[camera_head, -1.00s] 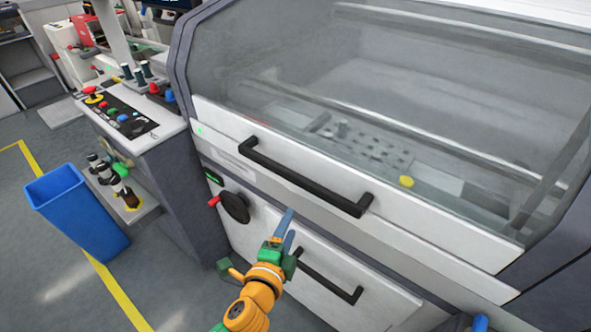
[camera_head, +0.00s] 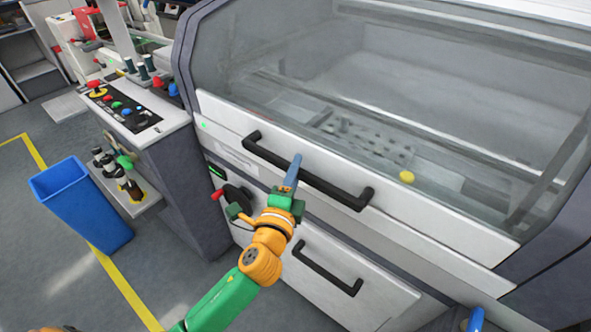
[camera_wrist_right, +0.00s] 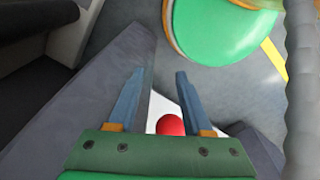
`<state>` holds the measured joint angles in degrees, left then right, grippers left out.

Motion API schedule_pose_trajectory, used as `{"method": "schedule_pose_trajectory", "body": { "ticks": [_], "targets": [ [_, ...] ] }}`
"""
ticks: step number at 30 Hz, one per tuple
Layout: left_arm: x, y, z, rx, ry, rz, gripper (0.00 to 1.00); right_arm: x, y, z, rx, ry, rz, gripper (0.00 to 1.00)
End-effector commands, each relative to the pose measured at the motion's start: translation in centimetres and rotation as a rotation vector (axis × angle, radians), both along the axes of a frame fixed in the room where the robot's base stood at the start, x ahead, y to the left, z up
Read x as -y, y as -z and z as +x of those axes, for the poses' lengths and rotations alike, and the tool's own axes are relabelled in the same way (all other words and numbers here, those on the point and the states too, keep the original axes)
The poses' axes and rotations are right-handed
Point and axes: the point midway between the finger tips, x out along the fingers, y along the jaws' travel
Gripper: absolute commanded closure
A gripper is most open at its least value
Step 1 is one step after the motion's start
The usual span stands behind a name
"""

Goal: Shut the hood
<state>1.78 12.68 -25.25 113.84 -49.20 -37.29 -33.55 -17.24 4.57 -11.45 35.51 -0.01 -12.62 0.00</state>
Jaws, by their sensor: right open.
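The hood (camera_head: 300,60) is a large clear cover on the grey machine, with a white front rail and a black bar handle (camera_head: 338,192). It looks low, close above the white lower panel; I cannot tell whether it is fully down. My left gripper (camera_head: 294,168) is at the left part of this handle, its blue fingers overlapping the bar. The fingers line up from here, so their opening and any grip are hidden. My right gripper (camera_wrist_right: 152,95) is open and empty in the right wrist view; a blue bit of it (camera_head: 476,319) shows at the bottom right in the head view.
A lower panel has a second black handle (camera_head: 327,268) and a dark knob (camera_head: 237,199) with a red grip. A blue bin (camera_head: 80,205) and a control panel (camera_head: 125,108) stand at left. A red ball-shaped knob (camera_wrist_right: 171,125) shows beyond my right fingers.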

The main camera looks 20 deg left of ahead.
Motion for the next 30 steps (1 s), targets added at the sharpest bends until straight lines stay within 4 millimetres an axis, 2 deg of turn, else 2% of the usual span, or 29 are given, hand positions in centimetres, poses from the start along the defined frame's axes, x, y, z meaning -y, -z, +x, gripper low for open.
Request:
{"method": "schedule_pose_trajectory", "body": {
  "ticks": [1, 3, 30],
  "targets": [
    [0.00, -0.01, 0.00, 0.000, 0.000, 0.000, 0.86, 0.00, 0.00, 0.02, 0.000, 0.000, 0.000, 0.50],
    [0.00, -0.01, -0.01, 0.000, 0.000, 0.000, 1.00, -0.01, 0.00, 0.03, 0.001, 0.000, 0.000, 0.50],
    [0.01, -0.01, -0.02, 0.000, 0.000, 0.000, 1.00, -0.02, -0.01, 0.10, 0.002, 0.000, 0.000, 0.50]
  ]
}}
